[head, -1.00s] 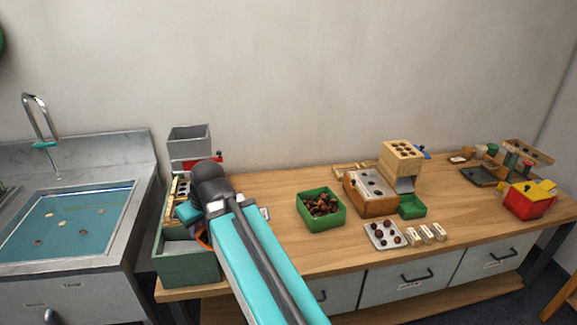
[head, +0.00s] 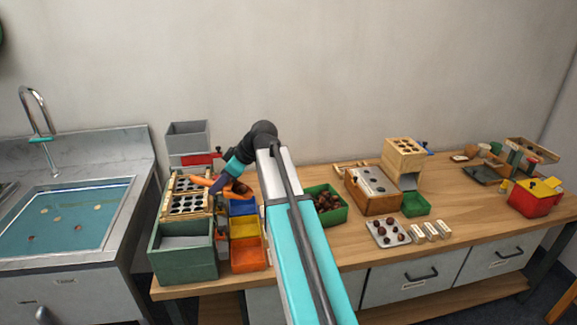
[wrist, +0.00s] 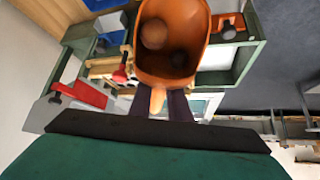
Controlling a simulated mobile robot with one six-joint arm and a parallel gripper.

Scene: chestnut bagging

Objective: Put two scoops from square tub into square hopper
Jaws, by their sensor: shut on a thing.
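My gripper (head: 219,187) is shut on the handle of an orange scoop (head: 240,190), above the left end of the bench. The wrist view shows the scoop bowl (wrist: 172,74) in front of my fingers (wrist: 160,104), with brown chestnuts (wrist: 155,35) in it, partly in shadow. The green square tub (head: 342,214) holds chestnuts and stands right of my arm, which hides its left part. The grey square hopper (head: 187,136) stands at the back left, behind and left of the scoop. Its inside is hidden.
A rack with round holes (head: 187,204) and a dark green box (head: 184,263) lie below and left of the scoop. Blue, yellow and orange bins (head: 248,259) stand beside them. A red part (head: 202,159) sits below the hopper. A wooden block (head: 372,205) stands further right.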

